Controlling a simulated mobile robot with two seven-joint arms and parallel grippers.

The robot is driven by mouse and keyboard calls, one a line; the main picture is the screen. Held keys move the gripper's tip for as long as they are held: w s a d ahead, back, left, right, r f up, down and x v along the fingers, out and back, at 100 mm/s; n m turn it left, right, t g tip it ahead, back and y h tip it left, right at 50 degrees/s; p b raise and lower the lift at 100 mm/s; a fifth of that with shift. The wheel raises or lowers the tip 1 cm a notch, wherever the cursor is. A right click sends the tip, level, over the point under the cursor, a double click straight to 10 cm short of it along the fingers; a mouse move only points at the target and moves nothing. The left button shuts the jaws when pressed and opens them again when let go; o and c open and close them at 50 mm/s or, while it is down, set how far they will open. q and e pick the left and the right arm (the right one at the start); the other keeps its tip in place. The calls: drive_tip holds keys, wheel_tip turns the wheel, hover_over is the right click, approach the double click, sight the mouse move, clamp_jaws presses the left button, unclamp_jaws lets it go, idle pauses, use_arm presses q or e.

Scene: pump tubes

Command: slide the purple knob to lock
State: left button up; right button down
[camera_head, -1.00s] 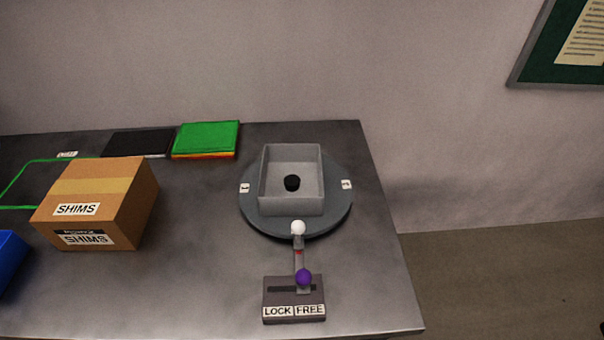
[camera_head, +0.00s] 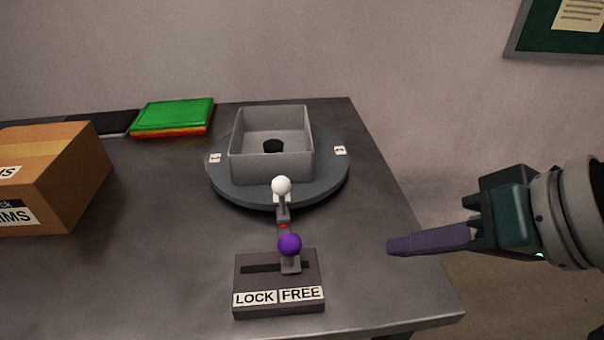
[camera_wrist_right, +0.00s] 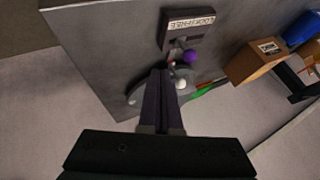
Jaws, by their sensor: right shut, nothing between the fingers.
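The purple knob (camera_head: 289,244) stands on a slider in the slot of a grey block with LOCK and FREE labels (camera_head: 278,296). It sits at the right end of the slot, above FREE. The knob (camera_wrist_right: 190,56) also shows in the right wrist view. My right gripper (camera_head: 390,247) comes in from the right, shut and empty. Its fingertips are to the right of the knob, apart from it, by the table's right edge. In the right wrist view the closed fingers (camera_wrist_right: 158,72) point toward the block. My left gripper is not in view.
Behind the knob, a white ball (camera_head: 281,186) tops a short post before a grey turntable (camera_head: 335,178) bearing an open grey box (camera_head: 265,166). A SHIMS carton (camera_head: 60,180) and green-topped stack (camera_head: 172,116) stand left. The tabletop between knob and right gripper is clear.

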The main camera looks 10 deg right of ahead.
sight(290, 253)
drive_tip(key=b+x, duration=0.3)
drive_tip(key=x, duration=0.7)
drive_tip(key=shift+f+b, duration=0.3)
drive_tip(key=shift+f, duration=0.05)
drive_tip(key=a, duration=0.1)
drive_tip(key=a+r, duration=0.1)
drive_tip(key=shift+w+a+r+p, duration=0.1)
drive_tip(key=shift+w+a+p, duration=0.15)
drive_tip(key=shift+a+p, duration=0.1)
drive_tip(key=shift+w+a+r, duration=0.1)
drive_tip(key=shift+a, duration=0.45)
